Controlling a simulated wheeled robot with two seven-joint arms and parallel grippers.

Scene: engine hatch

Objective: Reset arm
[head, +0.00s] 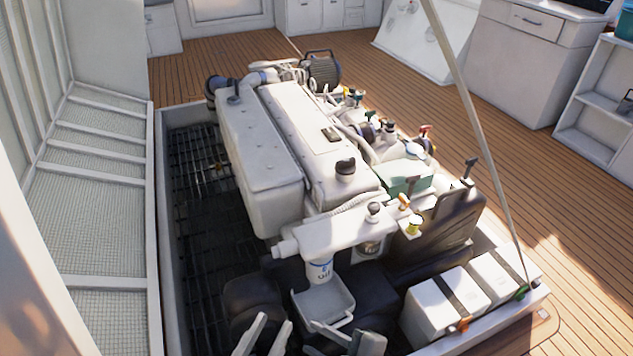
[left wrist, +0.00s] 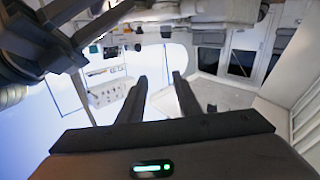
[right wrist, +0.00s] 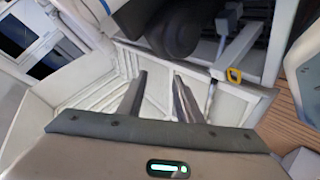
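My left gripper (head: 265,330) shows at the bottom edge of the head view as two pale fingers with a gap between them. The left wrist view shows its fingers (left wrist: 160,76) apart, with nothing between them. My right gripper (head: 338,338) is just to its right at the bottom edge, partly cut off. In the right wrist view its fingers (right wrist: 160,76) are apart and empty. Both grippers show in front of the near end of the white engine (head: 262,165), below the grey tray (head: 325,305) in the picture. I cannot tell whether either touches anything.
The engine sits in an open floor hatch with a dark grating (head: 195,175). The raised white hatch lid (head: 95,215) stands at the left. Two white batteries (head: 443,305) lie near right, beside a thin slanting strut (head: 480,135). Wooden floor (head: 515,175) is clear at right.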

